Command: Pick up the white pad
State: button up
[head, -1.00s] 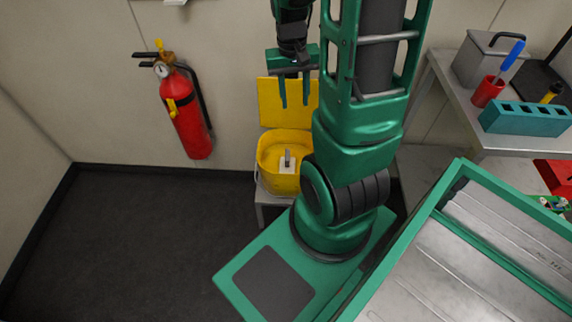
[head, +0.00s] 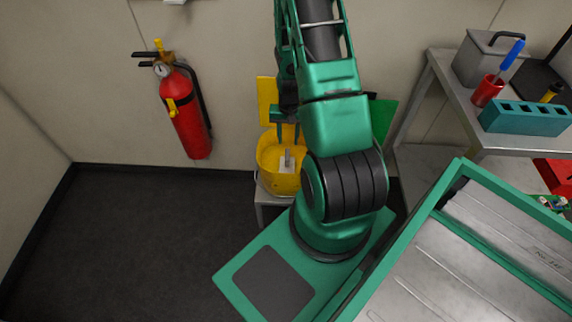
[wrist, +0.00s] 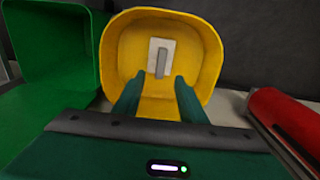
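The white pad (wrist: 153,56) lies inside a yellow round tub (wrist: 112,53), with a small grey upright piece on it. In the head view the white pad (head: 286,168) shows inside the yellow tub (head: 270,178), which stands on a small table. My gripper (wrist: 154,84) is open and empty, its two green fingers apart and pointing into the tub toward the pad. In the head view my gripper (head: 286,140) is above the tub opening, partly hidden by my arm. The fingers look apart from the pad.
A green container (wrist: 60,50) stands beside the tub, at its left in the wrist view. A red fire extinguisher (head: 187,112) hangs on the wall to the left. A metal bench (head: 445,90) with a teal rack (head: 525,118) stands at right. The floor at left is clear.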

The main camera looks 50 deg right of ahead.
aim_at(287, 154)
jog(key=shift+s+a+f, duration=0.1)
jog(key=shift+f, duration=2.6)
jog(key=shift+a+f, duration=0.1)
jog(key=shift+f, duration=2.6)
grip_shut()
